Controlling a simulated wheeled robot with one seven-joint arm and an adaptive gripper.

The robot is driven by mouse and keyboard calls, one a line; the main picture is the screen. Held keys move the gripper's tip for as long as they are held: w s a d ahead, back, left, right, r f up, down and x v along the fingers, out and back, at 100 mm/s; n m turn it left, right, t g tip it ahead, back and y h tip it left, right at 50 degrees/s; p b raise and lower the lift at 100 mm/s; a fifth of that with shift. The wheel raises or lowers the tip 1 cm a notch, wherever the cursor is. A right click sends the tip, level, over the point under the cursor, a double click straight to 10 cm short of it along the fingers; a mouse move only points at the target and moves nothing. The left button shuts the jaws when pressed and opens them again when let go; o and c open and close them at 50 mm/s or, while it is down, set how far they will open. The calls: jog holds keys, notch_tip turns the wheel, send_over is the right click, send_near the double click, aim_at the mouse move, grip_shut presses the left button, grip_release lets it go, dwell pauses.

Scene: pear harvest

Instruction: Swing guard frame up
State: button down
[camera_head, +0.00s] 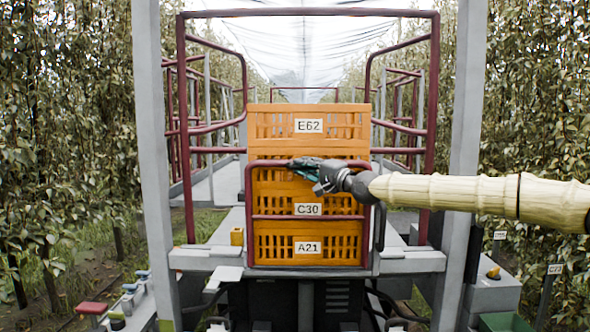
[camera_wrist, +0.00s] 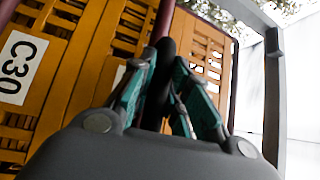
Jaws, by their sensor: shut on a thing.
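The guard frame (camera_head: 248,205) is a maroon tube frame with rounded top corners and a middle crossbar. It stands in front of the stacked orange crates, its lower end by the deck edge. My gripper (camera_head: 309,171) reaches in from the right at its top bar. In the wrist view, the teal fingers of my gripper (camera_wrist: 164,60) close around a dark section at the end of a maroon bar (camera_wrist: 163,20). The fingers hide part of the bar. The exact contact is hard to see in the head view.
Orange crates labelled E62 (camera_head: 345,121), C30 (camera_head: 345,205) and A21 (camera_head: 345,246) are stacked just behind the frame. Maroon side rails (camera_head: 185,130) and grey posts (camera_head: 152,150) flank the platform. Leafy tree rows (camera_head: 60,130) line both sides.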

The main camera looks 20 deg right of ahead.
jog(key=shift+w+d, duration=0.1)
jog(key=shift+w, duration=0.1)
jog(key=c, duration=1.4)
grip_release()
jog(key=shift+s+d, duration=0.1)
jog(key=shift+o, duration=0.2)
jog(key=v, duration=1.2)
jog(key=shift+f, duration=0.15)
